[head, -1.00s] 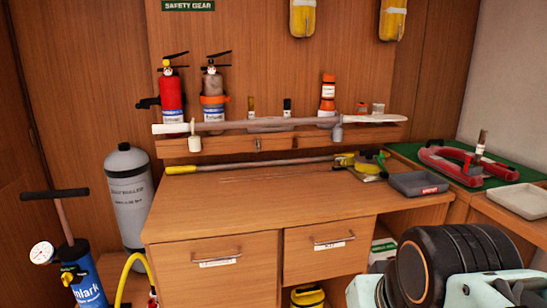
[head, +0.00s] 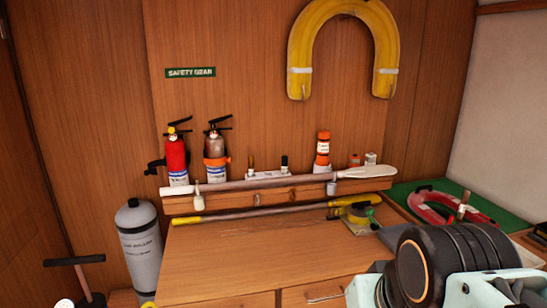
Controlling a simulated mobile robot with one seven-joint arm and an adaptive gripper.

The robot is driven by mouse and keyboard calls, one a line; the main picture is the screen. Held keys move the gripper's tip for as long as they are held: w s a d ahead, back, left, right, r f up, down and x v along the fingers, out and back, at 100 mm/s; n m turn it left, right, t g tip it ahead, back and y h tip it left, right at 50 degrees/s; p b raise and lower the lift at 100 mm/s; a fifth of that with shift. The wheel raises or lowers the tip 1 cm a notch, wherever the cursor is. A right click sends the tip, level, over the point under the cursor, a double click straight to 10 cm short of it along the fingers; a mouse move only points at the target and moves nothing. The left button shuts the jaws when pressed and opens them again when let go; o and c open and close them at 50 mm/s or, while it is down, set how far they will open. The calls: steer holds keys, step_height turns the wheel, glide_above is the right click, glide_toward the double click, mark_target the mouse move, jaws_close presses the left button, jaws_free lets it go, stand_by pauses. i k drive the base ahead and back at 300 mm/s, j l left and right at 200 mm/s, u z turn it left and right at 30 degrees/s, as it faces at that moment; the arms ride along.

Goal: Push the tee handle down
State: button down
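The tee handle (head: 74,261) is a dark crossbar on a thin brownish rod at the lower left. The rod runs down to the top of the pump, with the handle standing raised above it. Most of the pump is cut off by the bottom edge; only part of its round white gauge (head: 64,303) shows. My arm, with black rings and pale green parts, fills the lower right, far from the tee handle. My gripper's fingers are not in view.
A grey cylinder (head: 139,248) stands between the tee handle and the wooden desk (head: 255,262). A shelf above holds two extinguishers (head: 176,158) and a long pole or oar (head: 262,182). A yellow horseshoe buoy (head: 300,50) hangs on the wall. The desk's front top is clear.

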mark_target(76, 261)
steer(key=u, duration=1.65)
steer(key=i+j, duration=0.15)
steer(key=i, duration=0.3)
steer(key=i+j+z, duration=0.15)
steer(key=i, duration=0.3)
steer(key=i+j, duration=0.25)
steer(key=i, duration=0.2)
steer(key=i+j+z, duration=0.1)
steer(key=i+j, duration=0.15)
steer(key=i, duration=0.2)
steer(key=i+u, duration=0.15)
